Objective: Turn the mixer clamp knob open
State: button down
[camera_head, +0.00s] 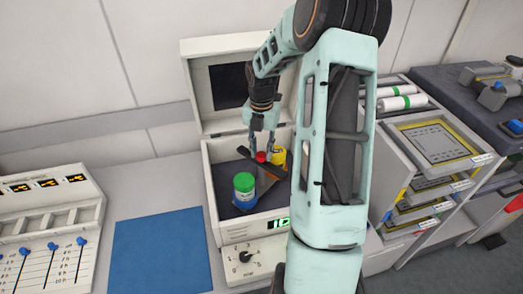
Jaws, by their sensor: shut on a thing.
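The mixer (223,232) is a white box with its lid (196,91) raised at the back. Inside it a dark clamp bar (237,172) lies at a slant, with a red clamp knob (261,157) on it. A green-lidded jar (244,184) stands left of the knob and a yellow-lidded jar (279,154) stands behind it to the right. My gripper (262,150) points down into the box and is shut on the red knob. My arm hides the right part of the mixer.
A blue mat (160,251) lies on the counter left of the mixer. A panel with blue sliders (50,240) stands at far left. A dial panel (244,270) sits before the mixer. A trolley with trays (432,139) and white rolls (402,103) stands at right.

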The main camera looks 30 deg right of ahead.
aim_at(261, 155)
jog(key=c, duration=1.5)
grip_release()
jog(key=shift+c, duration=0.2)
jog(key=shift+r, duration=0.1)
notch_tip(261, 155, up, 12)
